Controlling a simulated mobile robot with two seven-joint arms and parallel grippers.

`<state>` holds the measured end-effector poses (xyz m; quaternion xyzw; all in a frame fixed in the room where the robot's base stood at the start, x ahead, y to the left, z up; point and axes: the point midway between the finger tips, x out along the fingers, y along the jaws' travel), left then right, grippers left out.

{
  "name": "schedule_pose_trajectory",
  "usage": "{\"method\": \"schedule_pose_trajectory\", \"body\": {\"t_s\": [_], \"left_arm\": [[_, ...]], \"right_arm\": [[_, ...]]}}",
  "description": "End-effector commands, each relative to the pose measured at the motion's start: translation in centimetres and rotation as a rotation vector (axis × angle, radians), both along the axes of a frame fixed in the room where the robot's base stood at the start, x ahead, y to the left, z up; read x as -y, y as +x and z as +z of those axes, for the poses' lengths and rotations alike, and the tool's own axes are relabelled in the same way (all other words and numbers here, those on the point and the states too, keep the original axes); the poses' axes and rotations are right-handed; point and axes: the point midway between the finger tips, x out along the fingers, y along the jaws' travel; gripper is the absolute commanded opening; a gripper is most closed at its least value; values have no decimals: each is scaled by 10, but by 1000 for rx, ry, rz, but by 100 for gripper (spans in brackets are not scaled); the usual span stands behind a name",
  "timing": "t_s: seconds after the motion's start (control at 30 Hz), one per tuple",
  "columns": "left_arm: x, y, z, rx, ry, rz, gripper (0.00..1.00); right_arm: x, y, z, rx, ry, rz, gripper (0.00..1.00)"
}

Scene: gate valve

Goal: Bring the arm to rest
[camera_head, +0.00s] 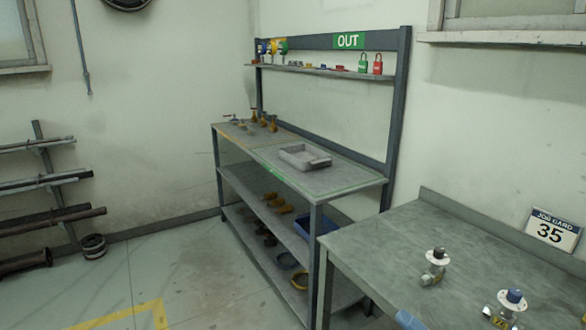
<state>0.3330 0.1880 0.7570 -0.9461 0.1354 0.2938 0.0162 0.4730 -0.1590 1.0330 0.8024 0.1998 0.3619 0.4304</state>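Neither of my grippers shows in the head view. A valve (434,268) with a pale round flange and a dark top stands on the grey table (390,240) at the lower right. A second valve (508,306) with a white disc and a blue top is nearer the bottom right corner, partly cut off by the frame. A blue object (408,320) at the table's front edge is cut off, and I cannot tell what it is.
A workbench (345,186) holds a grey tray (305,157) and several brass valves (263,121). A job card (553,230) stands on the right table. A pipe rack (50,180) is at left. Open floor lies between.

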Motion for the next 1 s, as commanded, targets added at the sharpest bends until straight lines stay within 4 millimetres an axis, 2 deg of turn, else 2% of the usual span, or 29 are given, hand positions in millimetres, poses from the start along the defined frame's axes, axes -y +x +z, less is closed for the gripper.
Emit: {"method": "schedule_pose_trajectory", "body": {"t_s": [0.03, 0.13, 0.2, 0.3, 0.37, 0.5, 0.57, 0.8, 1.0], "left_arm": [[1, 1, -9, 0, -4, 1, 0], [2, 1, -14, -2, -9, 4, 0], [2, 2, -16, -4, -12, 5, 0], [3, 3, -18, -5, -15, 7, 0], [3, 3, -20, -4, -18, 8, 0], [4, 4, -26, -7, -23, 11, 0], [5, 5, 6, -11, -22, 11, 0], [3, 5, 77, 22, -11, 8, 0], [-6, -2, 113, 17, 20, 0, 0]], "right_arm": [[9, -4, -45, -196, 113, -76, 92], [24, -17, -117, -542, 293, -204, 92], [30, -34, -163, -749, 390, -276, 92], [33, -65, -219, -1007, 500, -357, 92], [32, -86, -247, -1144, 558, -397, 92], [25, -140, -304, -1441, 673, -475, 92], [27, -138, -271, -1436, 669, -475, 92], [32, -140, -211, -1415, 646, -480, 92], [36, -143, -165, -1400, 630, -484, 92]]}}
